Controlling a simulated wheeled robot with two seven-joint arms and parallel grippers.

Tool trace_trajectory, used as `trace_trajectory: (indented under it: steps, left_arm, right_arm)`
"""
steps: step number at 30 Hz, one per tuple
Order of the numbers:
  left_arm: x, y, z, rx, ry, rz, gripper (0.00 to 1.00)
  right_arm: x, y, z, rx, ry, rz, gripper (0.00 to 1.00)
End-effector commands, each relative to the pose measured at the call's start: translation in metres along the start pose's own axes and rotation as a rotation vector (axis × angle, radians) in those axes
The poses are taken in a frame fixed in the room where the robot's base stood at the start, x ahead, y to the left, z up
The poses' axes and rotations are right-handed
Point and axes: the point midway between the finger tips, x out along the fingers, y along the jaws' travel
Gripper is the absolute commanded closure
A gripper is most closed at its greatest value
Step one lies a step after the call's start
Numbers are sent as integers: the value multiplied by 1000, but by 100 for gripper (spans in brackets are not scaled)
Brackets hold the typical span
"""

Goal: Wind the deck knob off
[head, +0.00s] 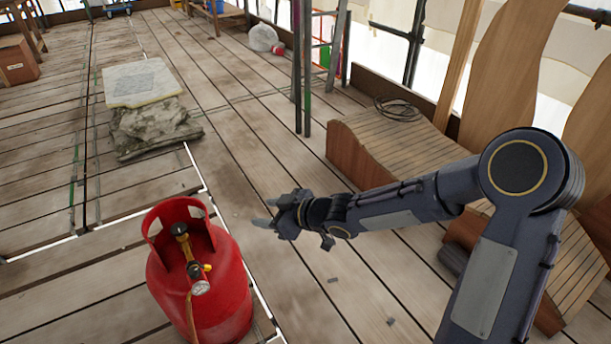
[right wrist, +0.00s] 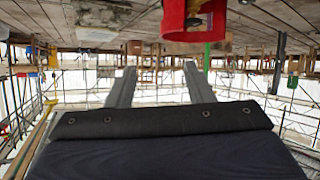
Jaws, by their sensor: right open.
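A red gas bottle (head: 215,295) stands on the plank deck at the lower left of the head view. Inside its collar is a brass valve with a small dark knob (head: 181,230) on top. A gauge (head: 200,288) and a hose are fitted to it. My right gripper (head: 266,212) is open and empty, to the right of the bottle and apart from it, its fingers pointing left. In the right wrist view, the open fingers (right wrist: 158,70) have nothing between them. Part of the red bottle (right wrist: 195,22) shows upside down at the top; the knob is not clear there. My left gripper is out of view.
A stone slab on rough rock (head: 143,85) stands beyond the bottle. Scaffold poles (head: 302,70) stand behind. The planks between bottle and stack are mostly clear.

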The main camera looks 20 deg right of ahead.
Motion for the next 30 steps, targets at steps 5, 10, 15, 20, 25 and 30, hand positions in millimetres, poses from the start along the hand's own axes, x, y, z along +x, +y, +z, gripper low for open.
trace_trajectory:
  steps: [5,10,15,20,25,30]
  left_arm:
    - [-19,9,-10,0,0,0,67]
    - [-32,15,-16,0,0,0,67]
    - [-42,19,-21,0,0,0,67]
    - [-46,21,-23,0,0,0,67]
    - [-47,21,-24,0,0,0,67]
    - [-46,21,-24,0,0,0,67]
  right_arm:
    - [-34,17,-18,23,-66,78,52]
    - [-63,30,-28,55,-123,144,52]
    - [-87,38,-34,87,-168,196,52]
    - [-100,41,-37,107,-193,222,52]
    - [-104,42,-36,115,-203,231,52]
    - [-104,42,-36,116,-203,232,52]
